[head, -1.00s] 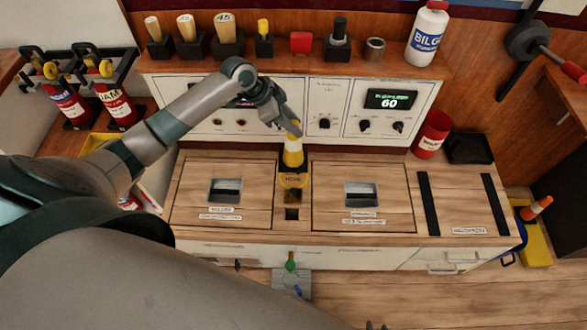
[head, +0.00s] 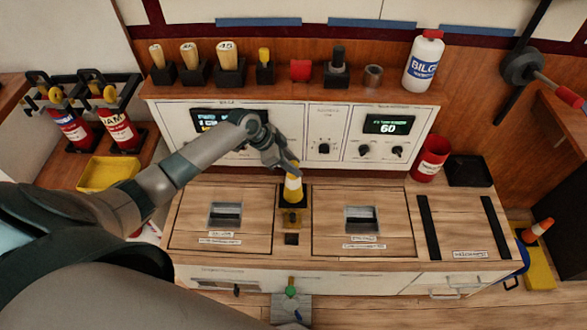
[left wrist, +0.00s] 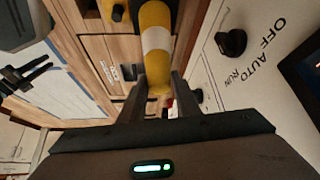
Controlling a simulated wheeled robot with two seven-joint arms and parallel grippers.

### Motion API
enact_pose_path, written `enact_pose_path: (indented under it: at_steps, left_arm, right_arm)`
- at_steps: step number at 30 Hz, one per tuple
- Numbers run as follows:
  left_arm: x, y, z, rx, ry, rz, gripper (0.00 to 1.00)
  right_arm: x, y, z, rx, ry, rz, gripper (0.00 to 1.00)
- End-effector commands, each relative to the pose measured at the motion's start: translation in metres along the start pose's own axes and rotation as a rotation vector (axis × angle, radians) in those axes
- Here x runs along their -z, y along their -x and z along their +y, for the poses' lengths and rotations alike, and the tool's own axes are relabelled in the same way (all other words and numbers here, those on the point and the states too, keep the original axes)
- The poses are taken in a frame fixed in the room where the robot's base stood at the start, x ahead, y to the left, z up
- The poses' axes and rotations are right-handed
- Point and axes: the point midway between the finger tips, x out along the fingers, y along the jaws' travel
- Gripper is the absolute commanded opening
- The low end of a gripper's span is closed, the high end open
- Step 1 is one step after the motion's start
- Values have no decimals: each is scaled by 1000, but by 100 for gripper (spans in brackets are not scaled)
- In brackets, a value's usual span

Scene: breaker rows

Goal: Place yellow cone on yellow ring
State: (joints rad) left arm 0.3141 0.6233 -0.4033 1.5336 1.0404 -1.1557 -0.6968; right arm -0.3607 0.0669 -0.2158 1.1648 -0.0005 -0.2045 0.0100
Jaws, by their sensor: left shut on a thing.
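The yellow cone (head: 293,187) has a white band and a dark base, and stands about upright over the narrow middle strip of the counter. My left gripper (head: 290,168) is shut on its upper part. In the left wrist view the cone (left wrist: 156,40) runs up from between the fingers (left wrist: 158,98). A yellow patch (head: 291,216) shows on the strip just below the base; it may be part of the yellow ring, mostly hidden by the cone. I cannot tell whether the base touches the counter. My right gripper is not in view.
Wooden hatches with recessed handles (head: 225,215) (head: 361,219) flank the strip. A square hole (head: 292,239) lies in front. The control panel (head: 325,135) stands close behind. A red can (head: 430,157) is at the right, and an orange cone (head: 537,230) stands far right.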

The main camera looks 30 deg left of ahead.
Motion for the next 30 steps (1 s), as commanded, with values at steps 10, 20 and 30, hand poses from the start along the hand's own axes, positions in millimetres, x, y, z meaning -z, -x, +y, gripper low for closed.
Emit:
enact_pose_path:
  at_steps: [10,20,30]
  left_arm:
    - [-12,-21,0,1,0,2,0]
    - [-14,-22,0,0,0,1,48]
    - [-13,-20,0,0,0,1,48]
  right_arm:
    - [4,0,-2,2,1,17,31]
    - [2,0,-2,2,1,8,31]
    - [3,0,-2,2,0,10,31]
